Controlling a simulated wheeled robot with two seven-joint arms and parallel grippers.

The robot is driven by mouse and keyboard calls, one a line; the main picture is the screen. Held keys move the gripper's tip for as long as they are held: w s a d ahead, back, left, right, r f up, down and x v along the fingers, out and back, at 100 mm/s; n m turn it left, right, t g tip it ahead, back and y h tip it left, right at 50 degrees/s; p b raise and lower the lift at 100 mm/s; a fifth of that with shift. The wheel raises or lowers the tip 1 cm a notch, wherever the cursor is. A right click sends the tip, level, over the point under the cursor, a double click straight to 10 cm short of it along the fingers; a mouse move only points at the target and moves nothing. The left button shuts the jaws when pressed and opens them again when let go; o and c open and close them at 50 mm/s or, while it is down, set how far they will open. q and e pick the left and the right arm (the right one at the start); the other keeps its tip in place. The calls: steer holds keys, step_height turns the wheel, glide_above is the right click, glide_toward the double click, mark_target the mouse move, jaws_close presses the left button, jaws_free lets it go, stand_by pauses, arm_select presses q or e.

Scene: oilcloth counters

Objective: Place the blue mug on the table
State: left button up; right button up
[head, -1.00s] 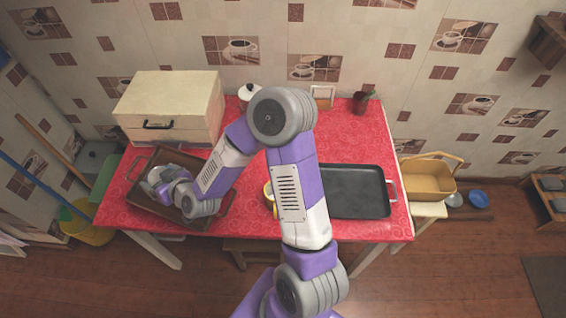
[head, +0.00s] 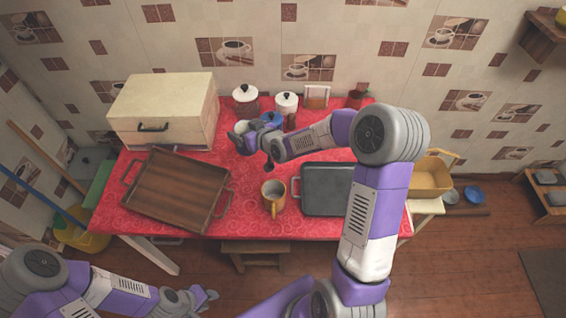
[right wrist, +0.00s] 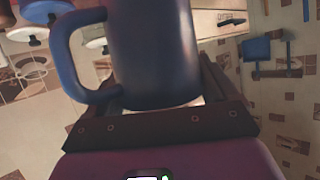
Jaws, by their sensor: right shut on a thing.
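The blue mug (right wrist: 155,50) fills the upper middle of the right wrist view, its handle to the left, between the fingers of my right gripper (right wrist: 157,115). In the head view my right gripper (head: 250,140) is shut on it, over the back middle of the red table (head: 250,222). There the mug is small and partly covered by the gripper; I cannot tell whether it touches the table. My left gripper (head: 204,297) is low in the head view, in front of the table and away from the mug; its jaws are too small to read.
An empty brown wooden tray (head: 176,188) lies at the left. Lidded canisters (head: 245,95) and a cream box (head: 165,105) line the back. Red cloth is bare between tray and yellow mug.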

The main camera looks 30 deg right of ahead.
steer(key=d+f+n+b, duration=0.1)
steer(key=d+f, duration=0.3)
steer(key=d, duration=0.7)
steer(key=shift+n+g+y, duration=0.3)
steer(key=shift+s+d+f+b, duration=0.15)
steer(key=shift+f+b, duration=0.95)
steer(key=shift+f, duration=1.55)
steer(key=shift+d+f+b, duration=0.2)
steer(key=shift+f+b, duration=0.85)
steer(key=shift+f, duration=1.6)
steer(key=shift+r, duration=0.1)
steer(key=o, duration=0.8)
steer(key=shift+f, duration=0.25)
steer(key=shift+o, duration=1.3)
steer(key=shift+s, duration=0.1)
steer(key=shift+r, duration=0.1)
